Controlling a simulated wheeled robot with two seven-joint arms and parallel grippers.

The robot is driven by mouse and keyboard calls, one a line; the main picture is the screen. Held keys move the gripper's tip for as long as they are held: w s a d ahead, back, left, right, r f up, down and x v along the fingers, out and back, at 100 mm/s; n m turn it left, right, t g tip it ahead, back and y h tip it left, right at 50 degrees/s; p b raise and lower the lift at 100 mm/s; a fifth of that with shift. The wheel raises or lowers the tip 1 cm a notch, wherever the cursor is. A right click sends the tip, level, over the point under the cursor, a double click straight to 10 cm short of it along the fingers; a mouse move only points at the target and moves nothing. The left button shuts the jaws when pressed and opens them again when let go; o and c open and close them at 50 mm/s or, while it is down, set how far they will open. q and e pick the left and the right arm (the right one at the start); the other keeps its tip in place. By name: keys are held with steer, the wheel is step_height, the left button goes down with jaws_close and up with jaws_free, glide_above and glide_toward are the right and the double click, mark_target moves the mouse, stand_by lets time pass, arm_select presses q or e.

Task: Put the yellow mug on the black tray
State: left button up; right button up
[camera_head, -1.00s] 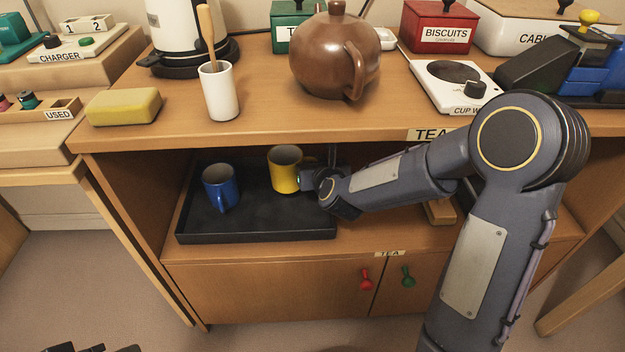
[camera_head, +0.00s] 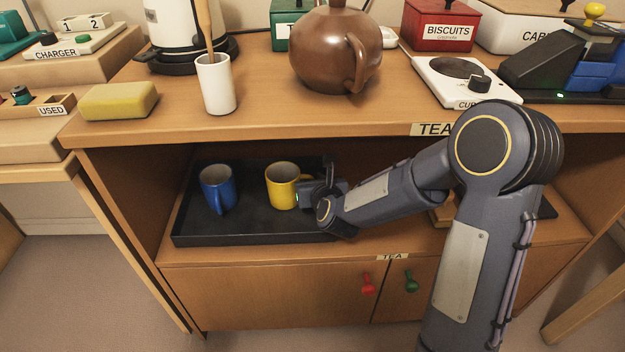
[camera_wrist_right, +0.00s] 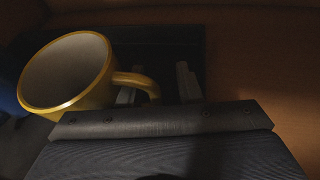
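The yellow mug (camera_head: 281,187) stands upright on the black tray (camera_head: 240,234), inside the open shelf, to the right of the blue mug (camera_head: 216,190). My right gripper (camera_head: 308,194) is at the yellow mug's right side, by its handle. In the right wrist view, the yellow mug (camera_wrist_right: 80,75) is at the left, with its handle between the fingers of the right gripper (camera_wrist_right: 157,92). The fingers are apart, with a gap between the handle and the right-hand finger. My left gripper is not in view.
The desk top (camera_head: 300,118) overhangs the shelf, with a brown teapot (camera_head: 335,50), a white cup (camera_head: 215,85) and a yellow sponge (camera_head: 119,101) on it. The blue mug stands close to the yellow one. The tray's front left is bare.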

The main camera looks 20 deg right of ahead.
steer(key=shift+s+r, duration=0.2)
steer(key=shift+r, duration=0.05)
steer(key=p+v, duration=0.2)
steer(key=v, duration=0.8)
steer(key=shift+s+r+p, duration=0.15)
steer(key=shift+s+p, duration=0.1)
steer(key=shift+p, duration=0.1)
steer(key=s+r+n+g+y, duration=0.1)
steer(key=s+n+g, duration=0.3)
steer(key=s+n, duration=0.7)
steer(key=s+r+n+g+y, duration=0.2)
steer(key=s+n, duration=1)
steer(key=n, duration=1.2)
steer(key=shift+s+d+r+n+g+y, duration=0.15)
steer(key=shift+d+r+n+g+y, duration=0.2)
steer(key=shift+g+y, duration=0.55)
